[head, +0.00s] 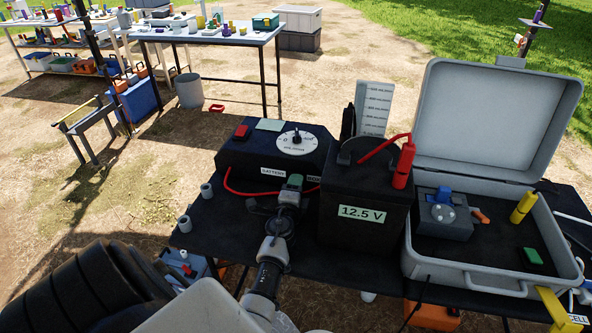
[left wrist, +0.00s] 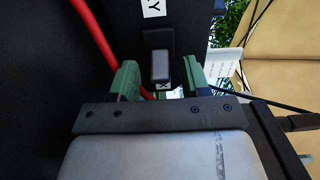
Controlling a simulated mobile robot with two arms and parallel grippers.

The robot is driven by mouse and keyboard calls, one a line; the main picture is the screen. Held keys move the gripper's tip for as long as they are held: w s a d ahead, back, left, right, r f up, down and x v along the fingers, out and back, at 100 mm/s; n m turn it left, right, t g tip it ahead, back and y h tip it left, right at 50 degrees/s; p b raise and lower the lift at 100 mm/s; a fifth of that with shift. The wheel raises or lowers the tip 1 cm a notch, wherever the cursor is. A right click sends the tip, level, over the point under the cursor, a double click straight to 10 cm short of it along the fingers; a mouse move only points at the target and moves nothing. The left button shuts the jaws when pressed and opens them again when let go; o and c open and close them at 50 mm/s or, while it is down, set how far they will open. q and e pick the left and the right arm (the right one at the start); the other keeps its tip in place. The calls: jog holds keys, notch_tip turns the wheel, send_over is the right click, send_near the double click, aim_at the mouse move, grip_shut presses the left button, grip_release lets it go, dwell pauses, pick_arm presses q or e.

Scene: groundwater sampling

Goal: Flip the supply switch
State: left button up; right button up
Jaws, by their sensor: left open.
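The black control box (head: 255,158) stands on the dark table, with a white dial and a "BATTERY" label. My left gripper (head: 292,183) is in front of its front face, near the right end of that face. In the left wrist view the green fingers of my left gripper (left wrist: 160,76) are open. A small grey switch lever (left wrist: 160,67) on a dark plate shows between the fingers, with gaps on both sides. I take it to be the supply switch. In the head view my gripper hides it. My right gripper is not in view.
A black battery (head: 364,222) reading 12.5 V stands right of my gripper. A red cable (head: 245,191) runs along the box front and shows near the left finger in the wrist view. An open grey case (head: 490,282) lies farther right. Small grey cylinders (head: 206,191) stand at the left.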

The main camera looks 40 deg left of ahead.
pick_arm(q)
jog(key=shift+c, duration=0.5)
grip_shut()
